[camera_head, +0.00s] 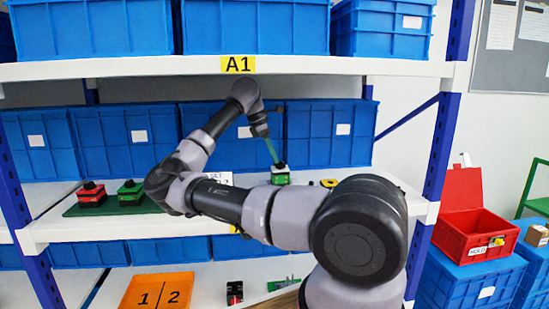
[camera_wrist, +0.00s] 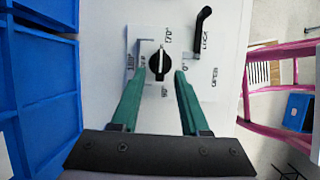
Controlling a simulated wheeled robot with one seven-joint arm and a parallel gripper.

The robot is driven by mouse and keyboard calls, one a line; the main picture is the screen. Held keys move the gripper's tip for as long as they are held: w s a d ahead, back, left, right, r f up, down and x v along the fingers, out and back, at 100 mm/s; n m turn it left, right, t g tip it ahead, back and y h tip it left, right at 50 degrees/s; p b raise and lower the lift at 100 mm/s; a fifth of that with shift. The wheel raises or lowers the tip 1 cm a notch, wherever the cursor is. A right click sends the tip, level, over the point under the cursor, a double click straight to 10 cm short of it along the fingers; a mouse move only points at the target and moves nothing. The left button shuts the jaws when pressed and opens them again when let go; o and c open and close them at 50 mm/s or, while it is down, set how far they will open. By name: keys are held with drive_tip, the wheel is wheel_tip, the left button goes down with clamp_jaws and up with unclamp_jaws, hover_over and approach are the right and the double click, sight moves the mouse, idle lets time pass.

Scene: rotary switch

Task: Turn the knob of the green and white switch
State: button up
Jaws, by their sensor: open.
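The green and white switch (camera_head: 281,178) stands on the middle shelf. In the wrist view its black knob (camera_wrist: 158,65) shows from above, with a pale pointer line along the grip. Angle labels surround the knob on a white plate. My gripper (camera_head: 273,158) points down over the switch with its green fingers. In the wrist view the gripper (camera_wrist: 159,74) is open, one fingertip on each side of the knob, with gaps on both sides. Whether the tips are level with the knob or above it is hard to tell.
A black lever handle (camera_wrist: 202,33) stands beside the knob plate. Red (camera_head: 91,194) and green (camera_head: 131,191) switch boxes sit left on the same shelf. Blue bins (camera_head: 325,133) line the shelf's back. The upper shelf board (camera_head: 150,68) hangs above my wrist.

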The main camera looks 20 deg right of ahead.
drive_tip(key=w+a, duration=0.3)
drive_tip(key=a, duration=0.8)
drive_tip(key=shift+w+a, duration=0.25)
drive_tip(key=shift+w, duration=0.05)
drive_tip(key=shift+s, duration=0.15)
